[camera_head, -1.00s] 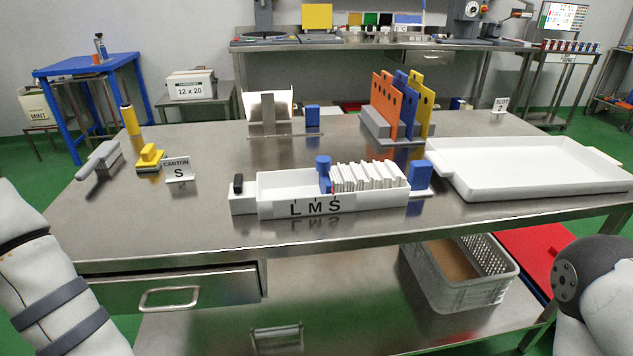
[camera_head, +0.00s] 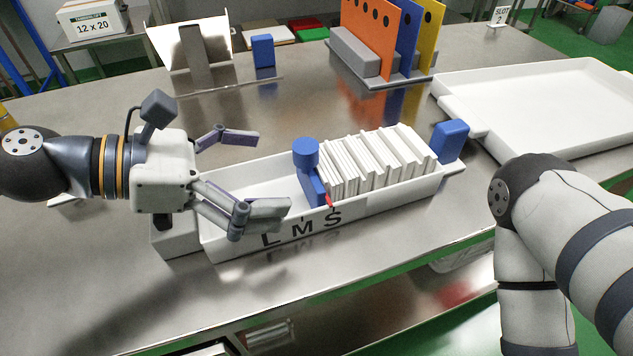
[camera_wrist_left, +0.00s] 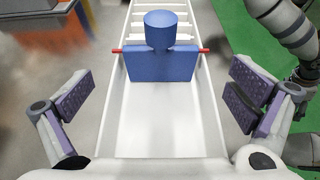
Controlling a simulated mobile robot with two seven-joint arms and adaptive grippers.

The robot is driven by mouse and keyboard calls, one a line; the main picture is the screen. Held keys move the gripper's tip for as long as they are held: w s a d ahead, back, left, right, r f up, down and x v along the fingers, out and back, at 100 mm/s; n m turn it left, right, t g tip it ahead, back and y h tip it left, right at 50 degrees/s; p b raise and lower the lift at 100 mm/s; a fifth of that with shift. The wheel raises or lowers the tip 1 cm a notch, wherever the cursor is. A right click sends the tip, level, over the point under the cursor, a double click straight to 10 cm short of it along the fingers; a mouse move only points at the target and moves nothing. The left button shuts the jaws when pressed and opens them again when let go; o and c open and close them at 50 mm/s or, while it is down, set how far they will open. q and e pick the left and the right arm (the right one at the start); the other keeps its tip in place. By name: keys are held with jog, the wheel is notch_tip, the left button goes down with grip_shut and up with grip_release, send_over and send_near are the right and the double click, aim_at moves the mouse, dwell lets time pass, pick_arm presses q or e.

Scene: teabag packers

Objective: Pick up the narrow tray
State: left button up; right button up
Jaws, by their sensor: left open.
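The narrow tray (camera_head: 380,200) is long and white, marked L M S on its front wall. It holds a row of white packets (camera_head: 378,160) behind a blue pusher (camera_head: 307,165) with a round knob. My left gripper (camera_head: 253,176) is open over the tray's left end, one finger toward its back side and one toward its front. In the left wrist view the open fingers (camera_wrist_left: 162,100) stand on either side of the tray's empty part, with no clear contact. The pusher (camera_wrist_left: 160,60) shows ahead of them. My right arm is at the right; its gripper is not visible.
A wide white tray (camera_head: 463,118) lies at the right. Orange, blue and yellow upright panels (camera_head: 372,35) stand at the back in a grey holder. A blue block (camera_head: 450,140) is at the narrow tray's right end. Bare steel table lies in front.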

aim_at(305, 175)
pick_arm(q)
jog(key=x, duration=0.5)
jog(key=shift+d+f+b, duration=0.2)
jog(key=shift+d+b, duration=0.05)
jog(key=shift+b, duration=0.15)
jog(key=shift+w+d, duration=0.1)
jog(key=shift+d, duration=0.2)
jog(key=c, duration=1.3)
